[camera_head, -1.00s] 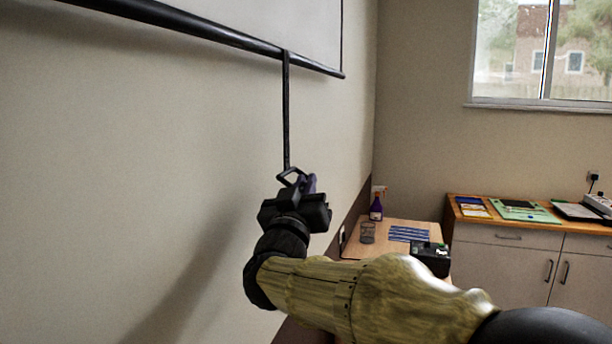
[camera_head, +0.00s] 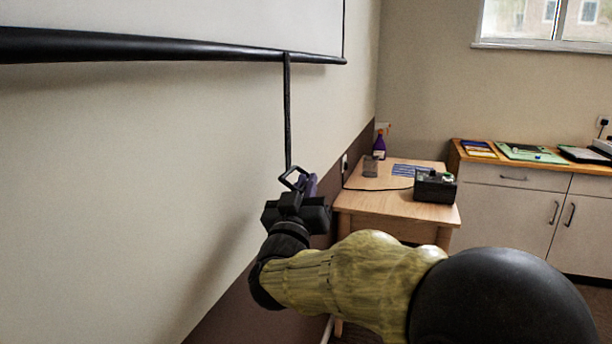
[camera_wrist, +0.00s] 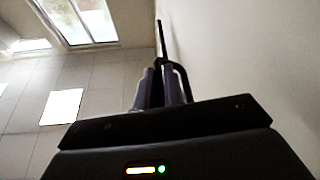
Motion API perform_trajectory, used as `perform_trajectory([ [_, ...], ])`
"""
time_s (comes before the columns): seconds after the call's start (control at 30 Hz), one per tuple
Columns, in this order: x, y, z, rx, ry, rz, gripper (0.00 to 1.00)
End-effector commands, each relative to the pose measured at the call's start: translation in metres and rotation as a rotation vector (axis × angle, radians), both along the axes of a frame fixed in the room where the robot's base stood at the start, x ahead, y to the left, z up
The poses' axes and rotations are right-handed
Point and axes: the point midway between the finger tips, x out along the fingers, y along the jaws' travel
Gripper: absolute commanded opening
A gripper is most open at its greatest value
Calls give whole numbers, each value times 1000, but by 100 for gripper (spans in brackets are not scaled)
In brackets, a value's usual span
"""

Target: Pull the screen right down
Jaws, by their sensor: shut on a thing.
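The white projection screen (camera_head: 210,18) hangs on the left wall, with a black bar (camera_head: 150,49) along its bottom edge. A black pull strap (camera_head: 287,110) hangs from the bar and ends in a loop handle (camera_head: 294,178). My gripper (camera_head: 304,186) is shut on the handle below the bar, and the strap runs straight up from it. In the wrist view my gripper's fingers (camera_wrist: 163,88) are close together at the handle, and the strap (camera_wrist: 160,38) rises above them. The top of the screen is out of view.
A small wooden table (camera_head: 400,205) stands beyond my gripper, with a black box (camera_head: 435,186), a glass (camera_head: 370,166) and a purple spray bottle (camera_head: 379,146) on it. A cabinet (camera_head: 520,195) is at right. The wall below the screen is bare.

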Motion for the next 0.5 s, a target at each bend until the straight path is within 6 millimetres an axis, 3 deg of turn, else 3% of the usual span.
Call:
perform_trajectory([
  [0.03, 1, -2, -25, -2, 2, -6, 0],
  [0.5, 1, -3, -148, -3, 2, -7, 0],
])
